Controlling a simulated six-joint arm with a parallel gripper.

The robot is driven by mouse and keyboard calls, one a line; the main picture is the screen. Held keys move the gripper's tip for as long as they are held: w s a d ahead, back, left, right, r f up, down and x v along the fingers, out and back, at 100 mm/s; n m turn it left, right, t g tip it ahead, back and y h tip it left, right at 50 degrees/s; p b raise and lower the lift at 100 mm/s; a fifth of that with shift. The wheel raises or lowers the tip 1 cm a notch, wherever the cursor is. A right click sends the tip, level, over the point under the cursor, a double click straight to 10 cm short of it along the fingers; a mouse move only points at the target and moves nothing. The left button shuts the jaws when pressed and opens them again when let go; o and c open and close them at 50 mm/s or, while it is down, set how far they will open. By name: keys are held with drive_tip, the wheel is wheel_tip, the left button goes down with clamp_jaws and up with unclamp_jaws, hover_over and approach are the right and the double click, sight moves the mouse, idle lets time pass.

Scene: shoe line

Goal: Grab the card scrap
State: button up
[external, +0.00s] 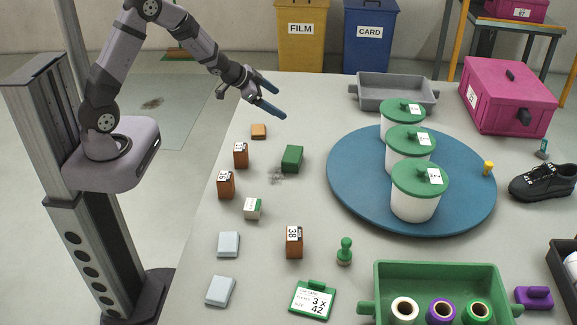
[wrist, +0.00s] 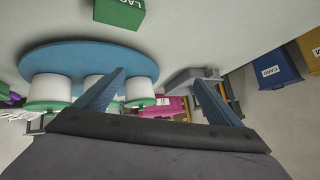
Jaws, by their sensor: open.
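My gripper (external: 273,99) is open and empty, held above the far left part of the table. In the wrist view its two blue fingers (wrist: 159,80) are spread apart with nothing between them. No piece is labelled card scrap. A small plain brown piece (external: 258,131) lies on the table, below and a little left of the gripper in the external view; it looks like card. A grey crumpled scrap (external: 277,175) lies farther forward, beside a green box (external: 292,159). Neither piece is clear in the wrist view.
A blue round turntable (external: 345,200) with white, green-lidded tubs stands right of the small pieces. Numbered brown boxes (external: 294,242) stand on the left side. A grey tray (external: 397,93) lies at the back. FILM (external: 301,45) and CARD (external: 369,50) bins stand beyond the table.

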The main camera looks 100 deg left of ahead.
drive_tip(key=s+a+f+t+b, duration=0.2)
drive_tip(key=s+a+f+b, duration=0.15)
drive_tip(key=a+f, duration=0.45)
drive_tip(key=t+h+b, duration=0.1)
drive_tip(key=t+b, duration=0.1)
drive_tip(key=b, duration=0.2)
hover_over(250, 134)
drive_tip(key=f, duration=0.4)
drive_tip(key=s+f, duration=0.1)
drive_tip(key=f, duration=0.1)
drive_tip(key=shift+d+f, duration=0.1)
drive_tip(key=shift+d, duration=0.1)
drive_tip(key=shift+t+h, duration=0.6)
drive_tip(key=s+f, duration=0.1)
drive_tip(key=s+f+b, duration=0.1)
drive_tip(key=s, duration=0.1)
drive_tip(key=s+f, duration=0.1)
drive_tip(key=s, duration=0.1)
drive_tip(key=shift+d+f, duration=0.1)
drive_tip(key=shift+d, duration=0.15)
drive_tip(key=shift+s+d+f, duration=0.1)
drive_tip(key=shift+s, duration=0.25)
drive_tip(key=shift+x, duration=3.7)
drive_tip(key=shift+d+f, duration=0.1)
drive_tip(key=shift+f, duration=0.05)
drive_tip(key=shift+s, duration=0.1)
drive_tip(key=c, duration=1.1)
